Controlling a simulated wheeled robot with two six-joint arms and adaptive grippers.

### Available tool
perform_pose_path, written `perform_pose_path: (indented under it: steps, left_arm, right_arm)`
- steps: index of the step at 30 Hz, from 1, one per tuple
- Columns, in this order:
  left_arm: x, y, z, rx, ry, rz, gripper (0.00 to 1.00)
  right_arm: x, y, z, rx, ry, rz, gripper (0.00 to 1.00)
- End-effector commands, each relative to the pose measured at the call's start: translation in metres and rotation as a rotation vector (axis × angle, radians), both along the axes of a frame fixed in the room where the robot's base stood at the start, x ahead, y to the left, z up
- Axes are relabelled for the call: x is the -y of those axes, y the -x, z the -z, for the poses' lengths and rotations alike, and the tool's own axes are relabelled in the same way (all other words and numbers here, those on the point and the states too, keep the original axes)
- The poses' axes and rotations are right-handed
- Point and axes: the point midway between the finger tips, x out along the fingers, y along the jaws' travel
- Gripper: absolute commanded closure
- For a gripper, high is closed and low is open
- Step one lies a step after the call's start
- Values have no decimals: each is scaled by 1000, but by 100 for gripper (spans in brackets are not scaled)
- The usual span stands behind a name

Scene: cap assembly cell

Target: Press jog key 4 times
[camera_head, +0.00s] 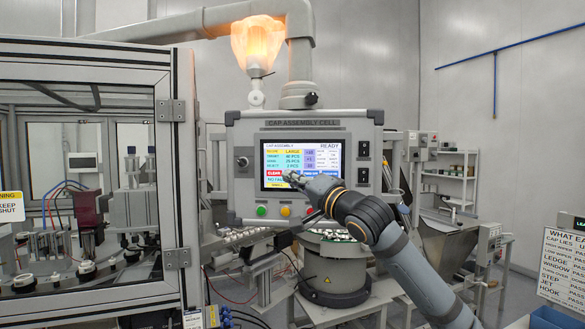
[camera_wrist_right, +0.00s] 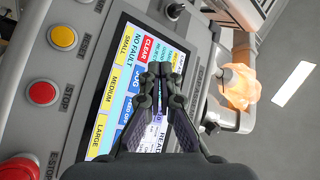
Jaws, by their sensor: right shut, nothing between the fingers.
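The control panel's touch screen (camera_head: 275,153) shows READY at its top right and a red CLEAR key (camera_head: 273,172) at its lower left. In the right wrist view the screen is turned on its side, and the blue JOG key (camera_wrist_right: 131,83) shows just beside the fingertips. In the head view my gripper covers the JOG key. My right gripper (camera_head: 290,177) is shut and empty, its tips in front of the lower part of the screen. It also shows in the right wrist view (camera_wrist_right: 153,73). I cannot tell whether the tips touch the screen. My left gripper is out of view.
Below the screen are a green button (camera_head: 261,211) and a yellow button (camera_head: 285,211). A red STOP button (camera_wrist_right: 42,93) shows in the wrist view. An orange lamp (camera_head: 257,42) glows above the panel. A framed machine enclosure (camera_head: 177,200) stands left, a feeder bowl (camera_head: 333,280) below.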

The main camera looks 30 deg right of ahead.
Motion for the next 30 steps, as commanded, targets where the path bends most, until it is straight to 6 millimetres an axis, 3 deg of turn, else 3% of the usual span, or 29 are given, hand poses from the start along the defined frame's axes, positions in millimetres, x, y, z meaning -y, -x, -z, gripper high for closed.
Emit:
perform_pose_path:
  steps: [3, 10, 30]
  left_arm:
    - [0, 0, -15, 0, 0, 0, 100]
    - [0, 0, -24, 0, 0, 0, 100]
    - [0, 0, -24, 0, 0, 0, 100]
  right_arm:
    - [10, -12, -4, -1, -2, 0, 100]
    - [22, -26, -1, -1, -1, 0, 100]
    - [24, -27, 0, 1, 0, 1, 100]
